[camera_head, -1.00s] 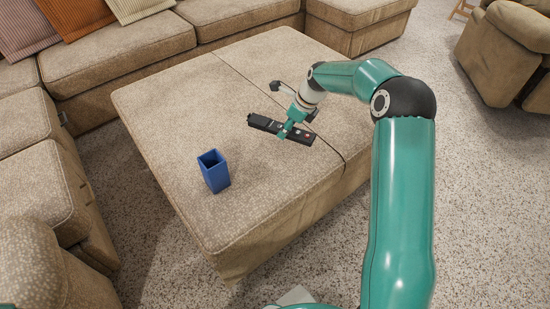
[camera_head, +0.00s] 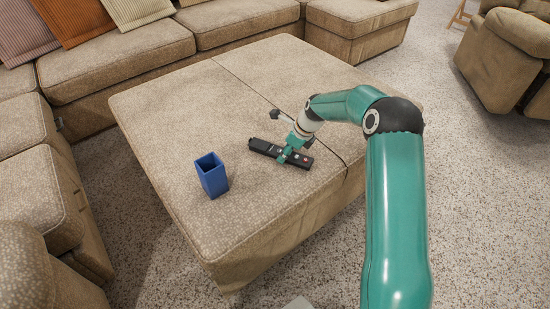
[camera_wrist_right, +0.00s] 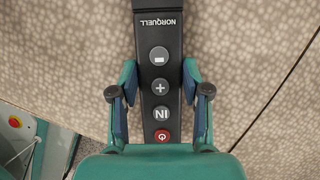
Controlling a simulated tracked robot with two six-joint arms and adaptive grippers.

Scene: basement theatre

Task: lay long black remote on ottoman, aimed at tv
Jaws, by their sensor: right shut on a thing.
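The long black remote (camera_head: 265,147) is at the top of the ottoman (camera_head: 175,115), right of its middle, lying level with its long side running left to right in the head view. My right gripper (camera_head: 289,154) is shut on it near its red-button end. In the right wrist view the remote (camera_wrist_right: 158,60) runs up between the two fingers (camera_wrist_right: 158,108), buttons facing the camera and the red button nearest the palm. I cannot tell whether its underside touches the fabric. No tv is in view. My left gripper is not in view.
A blue open-topped box (camera_head: 212,177) stands on the ottoman left of the remote. A sofa (camera_head: 120,62) lines the back and left, and a brown armchair (camera_head: 505,60) stands at the far right. The ottoman's far left area is clear.

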